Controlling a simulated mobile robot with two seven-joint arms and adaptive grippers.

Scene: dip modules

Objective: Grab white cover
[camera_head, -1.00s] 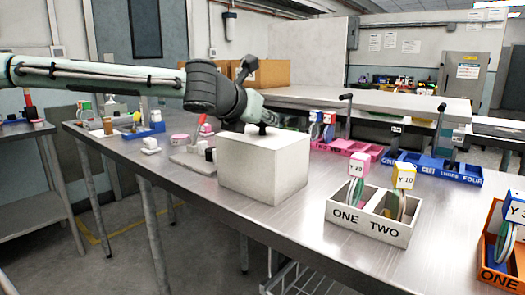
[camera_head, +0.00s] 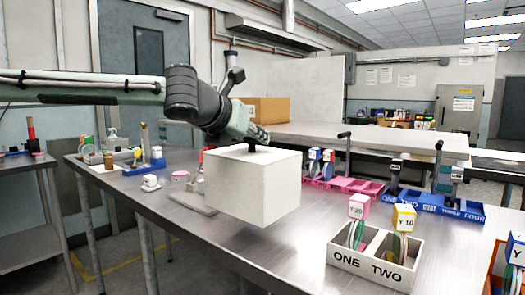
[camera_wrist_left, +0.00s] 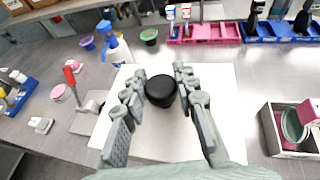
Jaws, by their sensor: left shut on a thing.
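The white cover (camera_head: 250,187) is a plain white box shape with a black knob on top, in the middle of the head view. It appears held a little above the steel table, with a shadow below it. In the left wrist view its white top (camera_wrist_left: 205,125) spreads under the fingers. My left gripper (camera_head: 254,146) comes down on it from above and is shut on its black knob (camera_wrist_left: 160,90). Whatever lies under the cover is hidden. My right gripper is not in view.
A white tray marked ONE TWO (camera_head: 375,262) with pink and yellow Y-marked modules stands to the right. Pink trays (camera_head: 342,188) and a blue tray (camera_head: 440,207) lie behind. A grey base (camera_head: 190,198) sits left of the cover. An orange tray (camera_head: 500,265) is at the right edge.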

